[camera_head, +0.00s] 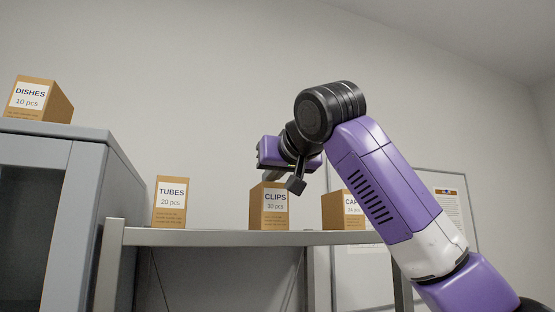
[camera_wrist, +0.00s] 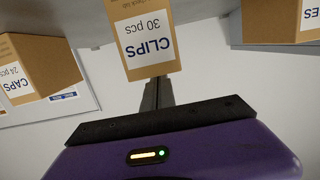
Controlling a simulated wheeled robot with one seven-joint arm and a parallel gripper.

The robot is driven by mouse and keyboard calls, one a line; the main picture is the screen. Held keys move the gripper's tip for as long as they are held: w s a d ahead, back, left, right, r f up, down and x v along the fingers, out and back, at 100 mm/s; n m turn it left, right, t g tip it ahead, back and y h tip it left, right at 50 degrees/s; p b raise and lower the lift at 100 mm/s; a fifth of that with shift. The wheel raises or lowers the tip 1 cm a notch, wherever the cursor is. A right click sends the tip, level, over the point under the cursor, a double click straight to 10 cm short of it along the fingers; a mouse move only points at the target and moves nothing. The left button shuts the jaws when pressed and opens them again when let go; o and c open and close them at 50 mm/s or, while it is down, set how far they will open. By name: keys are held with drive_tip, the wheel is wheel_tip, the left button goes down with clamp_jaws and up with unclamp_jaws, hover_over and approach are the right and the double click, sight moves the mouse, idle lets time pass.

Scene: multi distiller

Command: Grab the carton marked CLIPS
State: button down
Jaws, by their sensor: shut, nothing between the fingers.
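The carton marked CLIPS (camera_head: 275,212) is a brown box with a white label reading 30 pcs. It stands upright on the grey shelf (camera_head: 230,238), between two other cartons. In the wrist view the CLIPS carton (camera_wrist: 143,45) shows upside down at the top centre. My gripper (camera_head: 271,176) is just above the carton in the head view, its tips partly hard to make out. In the wrist view its dark fingers (camera_wrist: 158,84) are together and empty, their tips overlapping the carton's edge in the picture. I cannot tell whether they touch it.
A TUBES carton (camera_head: 170,203) stands to the left on the shelf. A CAPS carton (camera_head: 341,211) stands to the right, partly behind my arm. A DISHES carton (camera_head: 40,100) sits on a higher grey cabinet (camera_head: 62,130). Shelf gaps separate the cartons.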

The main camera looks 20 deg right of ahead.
drive_tip(key=shift+f+b, duration=0.4)
drive_tip(key=shift+f, duration=0.5)
drive_tip(key=shift+s, duration=0.1)
drive_tip(key=s+b, duration=0.4)
drive_tip(key=s, duration=0.4)
drive_tip(key=shift+s+f, duration=0.1)
drive_tip(key=shift+s, duration=0.2)
drive_tip(key=shift+w+r+p, duration=0.1)
drive_tip(key=shift+r+p, duration=0.5)
drive_tip(key=shift+r, duration=0.2)
